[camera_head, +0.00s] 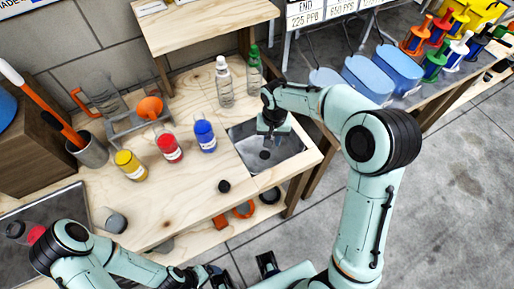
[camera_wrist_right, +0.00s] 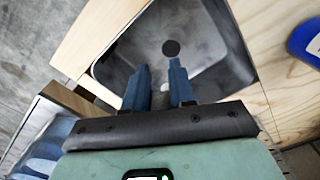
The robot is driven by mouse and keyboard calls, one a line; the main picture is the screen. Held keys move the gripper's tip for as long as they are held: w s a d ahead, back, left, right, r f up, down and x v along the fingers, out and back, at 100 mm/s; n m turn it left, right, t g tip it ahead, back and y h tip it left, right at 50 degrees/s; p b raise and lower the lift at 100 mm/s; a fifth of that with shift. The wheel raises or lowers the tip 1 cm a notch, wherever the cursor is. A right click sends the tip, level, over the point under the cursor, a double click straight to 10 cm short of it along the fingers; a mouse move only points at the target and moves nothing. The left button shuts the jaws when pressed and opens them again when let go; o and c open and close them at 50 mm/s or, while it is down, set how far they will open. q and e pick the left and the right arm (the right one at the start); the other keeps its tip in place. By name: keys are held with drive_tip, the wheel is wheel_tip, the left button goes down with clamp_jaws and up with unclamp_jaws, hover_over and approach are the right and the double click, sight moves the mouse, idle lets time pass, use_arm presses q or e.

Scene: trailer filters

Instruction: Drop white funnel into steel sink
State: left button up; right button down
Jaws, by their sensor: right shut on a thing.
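The steel sink (camera_head: 285,158) is set into the right end of the wooden bench. Its basin and dark drain also show in the right wrist view (camera_wrist_right: 205,55). My right gripper (camera_head: 270,132) is above the sink, with its fingers pointing down toward the basin. In the wrist view its two blue-grey fingers (camera_wrist_right: 160,78) are shut on a pale thing, the white funnel (camera_wrist_right: 160,101), mostly hidden by the gripper. My left arm is at the bottom left of the head view; its finger opening is unclear at the bottom edge.
Yellow (camera_head: 130,166), red (camera_head: 169,148) and blue (camera_head: 205,136) bottles stand left of the sink. Two clear bottles (camera_head: 224,84) stand behind it. An orange funnel (camera_head: 150,107) sits in a rack (camera_head: 126,126). A small black cap (camera_head: 223,186) lies on the bench front.

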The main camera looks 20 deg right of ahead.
use_arm(q)
drive_tip(key=f+b, duration=0.1)
drive_tip(key=s+f+b, duration=0.1)
drive_tip(key=f+b, duration=0.1)
drive_tip(key=f, duration=0.1)
drive_tip(key=shift+s+b, duration=0.3)
use_arm(e)
wheel_tip(320, 180, down, 6)
drive_tip(key=shift+s+r, duration=0.1)
drive_tip(key=shift+r, duration=0.05)
drive_tip(key=c, duration=0.9)
unclamp_jaws()
drive_tip(key=shift+o, duration=0.2)
drive_tip(key=shift+r, duration=0.1)
use_arm(q)
drive_tip(key=shift+w+r+p, duration=0.25)
drive_tip(key=shift+r+p, duration=0.55)
use_arm(e)
wheel_tip(320, 180, up, 13)
drive_tip(key=shift+r, duration=0.1)
